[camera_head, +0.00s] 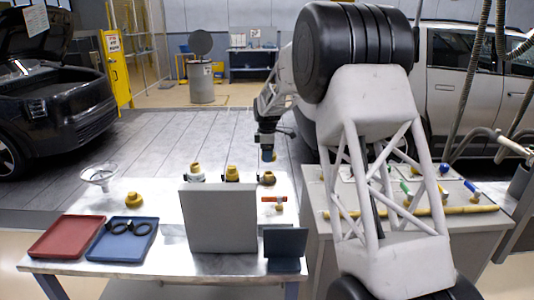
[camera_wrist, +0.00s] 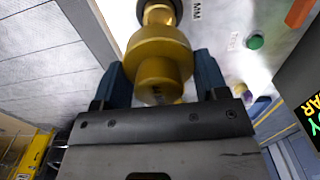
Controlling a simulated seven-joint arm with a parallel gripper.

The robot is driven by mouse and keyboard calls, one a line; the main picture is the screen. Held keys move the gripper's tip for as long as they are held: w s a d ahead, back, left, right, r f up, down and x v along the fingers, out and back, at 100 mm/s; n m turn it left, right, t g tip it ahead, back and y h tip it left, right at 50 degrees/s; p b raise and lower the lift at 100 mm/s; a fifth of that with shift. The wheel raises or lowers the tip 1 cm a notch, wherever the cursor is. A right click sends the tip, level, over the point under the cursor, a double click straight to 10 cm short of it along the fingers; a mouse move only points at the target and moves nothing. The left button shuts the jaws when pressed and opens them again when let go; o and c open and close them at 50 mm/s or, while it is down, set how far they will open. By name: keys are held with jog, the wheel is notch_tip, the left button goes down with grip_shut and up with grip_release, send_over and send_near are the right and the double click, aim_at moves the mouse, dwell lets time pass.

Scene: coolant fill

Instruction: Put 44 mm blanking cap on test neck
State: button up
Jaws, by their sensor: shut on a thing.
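My gripper (camera_wrist: 160,82) is shut on a yellow stepped cap (camera_wrist: 158,52), held between its two blue fingers in the wrist view. In the head view my gripper (camera_head: 268,154) hangs above the right-hand neck at the back of the table; the held cap is hardly visible there. That neck (camera_head: 268,178) has a dark, brownish top. In the wrist view a dark-ringed neck (camera_wrist: 158,12) shows just beyond the cap and is partly covered by it. I cannot tell whether cap and neck touch. Another yellow cap (camera_head: 134,199) lies on the table at left.
Two necks with yellow tops (camera_head: 196,172) (camera_head: 232,173) stand left of my gripper. A tall grey panel (camera_head: 221,218) and a small dark panel (camera_head: 285,247) stand in front. A red tray (camera_head: 66,237), a blue tray (camera_head: 121,253) and a clear funnel (camera_head: 98,176) are at left.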

aim_at(267, 173)
jog(key=shift+f, duration=2.7)
jog(key=shift+f, duration=1.4)
dwell(0.6)
jog(key=o, duration=1)
jog(key=shift+r, duration=3.9)
